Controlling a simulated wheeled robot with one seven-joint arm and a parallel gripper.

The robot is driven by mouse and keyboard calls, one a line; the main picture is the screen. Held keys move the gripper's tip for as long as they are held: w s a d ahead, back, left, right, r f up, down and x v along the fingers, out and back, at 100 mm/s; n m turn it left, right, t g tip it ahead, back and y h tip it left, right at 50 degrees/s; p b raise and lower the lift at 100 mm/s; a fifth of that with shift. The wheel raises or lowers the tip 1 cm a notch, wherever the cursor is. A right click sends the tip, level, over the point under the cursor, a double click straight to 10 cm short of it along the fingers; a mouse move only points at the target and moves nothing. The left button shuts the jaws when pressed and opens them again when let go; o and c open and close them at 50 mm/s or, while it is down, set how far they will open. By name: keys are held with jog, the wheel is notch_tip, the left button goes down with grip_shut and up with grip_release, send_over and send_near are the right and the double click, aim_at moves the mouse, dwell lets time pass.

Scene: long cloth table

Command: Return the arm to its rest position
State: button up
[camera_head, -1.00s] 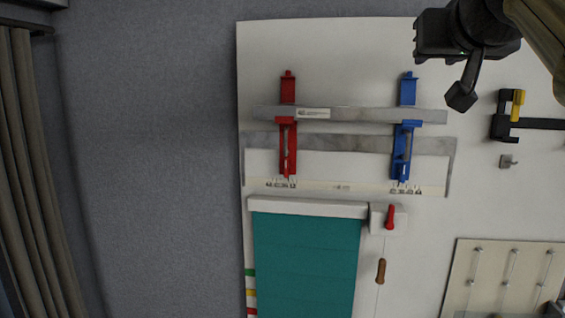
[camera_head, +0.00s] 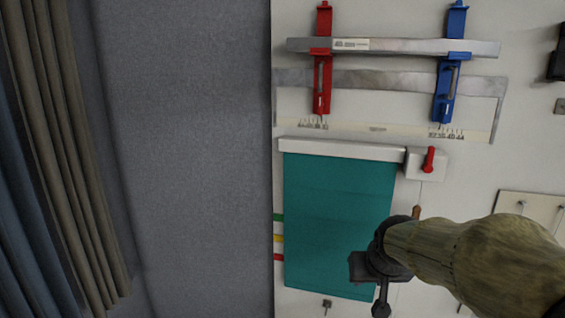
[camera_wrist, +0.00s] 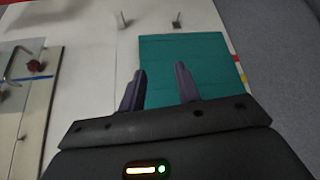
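My gripper (camera_wrist: 160,88) shows in the wrist view with its two dark fingers apart and nothing between them. In the head view my arm reaches in from the lower right. My gripper's dark body (camera_head: 372,265) is in front of the lower right part of a teal sheet (camera_head: 335,215). The teal sheet also shows in the wrist view (camera_wrist: 195,55), beyond the fingers. In the head view the fingers are not clear.
A red clamp (camera_head: 322,75) and a blue clamp (camera_head: 447,92) are at a grey bar (camera_head: 395,46) on the white board. A red-handled lever (camera_head: 429,160) is right of the teal sheet. Brown curtains (camera_head: 65,150) hang at the left, beyond bare grey cloth (camera_head: 185,150).

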jog(key=s+a+f+g+b, duration=0.1)
jog(key=s+f+g, duration=0.1)
jog(key=s+f, duration=0.4)
jog(key=s+a+f+g+b, duration=0.1)
jog(key=s+a+f, duration=0.1)
jog(key=s+f, duration=0.4)
notch_tip(320, 180, down, 5)
jog(key=shift+s+r+n+g, duration=0.2)
jog(key=shift+n+g, duration=0.1)
jog(key=shift+g, duration=0.1)
